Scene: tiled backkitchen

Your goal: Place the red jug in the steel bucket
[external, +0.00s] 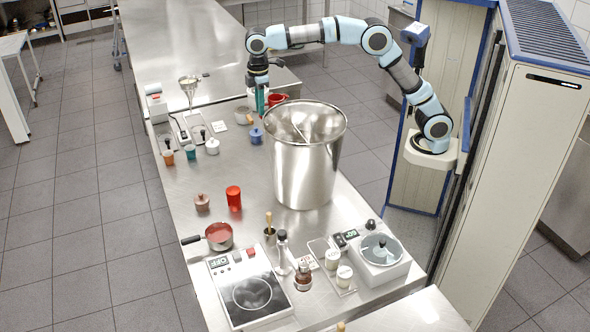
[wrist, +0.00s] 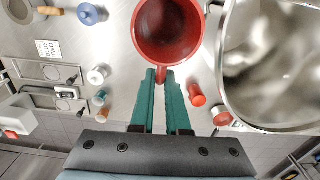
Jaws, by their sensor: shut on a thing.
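The red jug (external: 277,98) is at the far side of the steel bucket, partly hidden by my gripper. In the wrist view the jug (wrist: 168,48) is seen from above, its open mouth empty. My gripper (wrist: 162,78) has its green fingers closed on the jug's handle; it also shows in the external view (external: 261,104). I cannot tell whether the jug touches the table or hangs just above it. The large steel bucket (external: 305,172) stands upright on the table, open at the top. In the wrist view the bucket (wrist: 228,75) is right of the jug, apart from it.
A blue lidded pot (external: 256,136) and a grey pot (external: 243,117) stand left of the bucket. A red cup (external: 234,198), a red-filled saucepan (external: 219,237), a hotplate (external: 248,292) and a lidded device (external: 380,262) are nearer. The table's left strip has several small jars.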

